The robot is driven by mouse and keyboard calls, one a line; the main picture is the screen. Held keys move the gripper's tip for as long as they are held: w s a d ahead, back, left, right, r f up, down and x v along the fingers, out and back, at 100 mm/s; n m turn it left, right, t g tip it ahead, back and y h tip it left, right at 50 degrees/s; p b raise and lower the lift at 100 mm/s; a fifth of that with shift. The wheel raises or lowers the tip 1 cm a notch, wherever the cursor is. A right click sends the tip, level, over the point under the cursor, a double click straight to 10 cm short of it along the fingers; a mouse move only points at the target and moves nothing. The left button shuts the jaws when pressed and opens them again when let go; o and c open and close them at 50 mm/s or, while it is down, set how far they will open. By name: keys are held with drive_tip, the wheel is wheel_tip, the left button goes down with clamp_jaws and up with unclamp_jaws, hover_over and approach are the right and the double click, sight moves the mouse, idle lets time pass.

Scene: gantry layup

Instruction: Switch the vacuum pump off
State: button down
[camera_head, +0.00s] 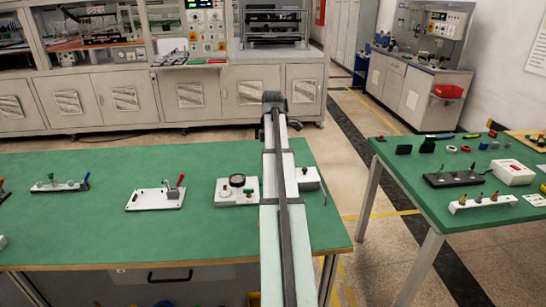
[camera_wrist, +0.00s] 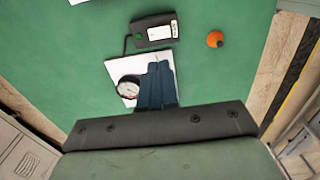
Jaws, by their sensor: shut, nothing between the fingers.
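A white panel with a round gauge (camera_wrist: 130,88) lies on the green table, and the panel (camera_head: 226,197) also shows in the head view. My gripper (camera_wrist: 159,66) is shut and empty, its blue fingers over the panel and hiding much of its right part. I cannot tell whether they touch it. A dark grey box (camera_wrist: 155,30) with a white label, a green button and a cable lies just beyond the fingertips; it may be the vacuum pump. A pale box (camera_head: 308,179) partly shows behind my arm in the head view. Any switch position is too small to tell.
An orange round knob or ball (camera_wrist: 215,39) is right of the grey box. On the green table (camera_head: 95,220) stand a white plate with a red-handled clamp (camera_head: 155,199) and another clamp (camera_head: 58,186). A second green table (camera_head: 410,190) at right holds several small parts.

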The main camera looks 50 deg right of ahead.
drive_tip(key=d+t+y, duration=0.1)
drive_tip(key=s+d+t+y, duration=0.1)
drive_tip(key=d, duration=0.1)
drive_tip(key=shift+s+d+f, duration=0.2)
drive_tip(key=shift+d, duration=0.1)
idle(0.5)
idle(0.3)
drive_tip(key=shift+s+a+r, duration=0.3)
drive_tip(key=shift+s+a, duration=0.2)
drive_tip(key=shift+s, duration=0.05)
drive_tip(key=v, duration=1.2)
drive_tip(key=shift+s+d, duration=0.15)
drive_tip(key=shift+f, duration=0.15)
